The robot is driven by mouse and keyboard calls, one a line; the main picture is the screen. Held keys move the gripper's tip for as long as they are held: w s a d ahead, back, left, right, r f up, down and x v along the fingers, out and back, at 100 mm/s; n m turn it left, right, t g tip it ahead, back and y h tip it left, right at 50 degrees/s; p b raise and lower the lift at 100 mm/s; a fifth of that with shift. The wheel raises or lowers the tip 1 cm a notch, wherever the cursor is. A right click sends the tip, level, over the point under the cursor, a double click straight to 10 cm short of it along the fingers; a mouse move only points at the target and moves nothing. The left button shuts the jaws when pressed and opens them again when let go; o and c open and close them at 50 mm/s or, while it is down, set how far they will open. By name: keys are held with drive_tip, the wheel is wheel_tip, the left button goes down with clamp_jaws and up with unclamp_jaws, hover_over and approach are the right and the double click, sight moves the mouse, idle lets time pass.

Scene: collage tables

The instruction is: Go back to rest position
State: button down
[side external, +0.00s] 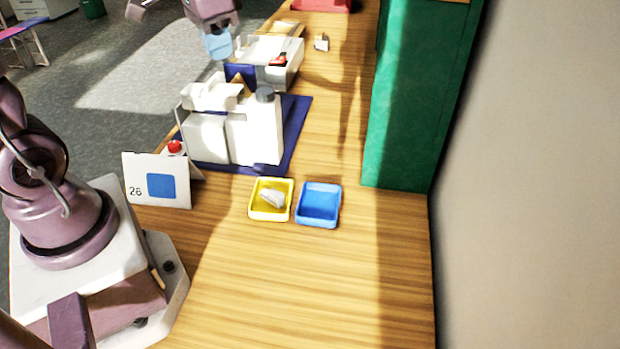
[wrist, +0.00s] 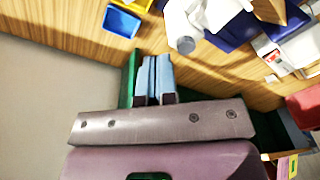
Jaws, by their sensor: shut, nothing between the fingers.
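My gripper (side external: 218,56) is at the top of the side external view, in the air near the far left edge of the wooden table (side external: 310,285). Its light blue fingers also show in the wrist view (wrist: 153,64), pressed together with nothing between them. It is well away from the trays and appears apart from everything around it.
A white machine (side external: 262,138) stands on a dark blue mat (side external: 296,112). A yellow tray (side external: 256,212) holds a whitish piece; the blue tray (side external: 318,206) beside it is empty. The front is clear.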

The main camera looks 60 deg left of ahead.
drive_tip(key=s+d+r+t, duration=0.4)
drive_tip(key=s+d, duration=0.5)
drive_tip(key=d, duration=0.1)
drive_tip(key=shift+s+d+r, duration=0.15)
drive_tip(key=shift+s+d, duration=0.15)
idle(0.4)
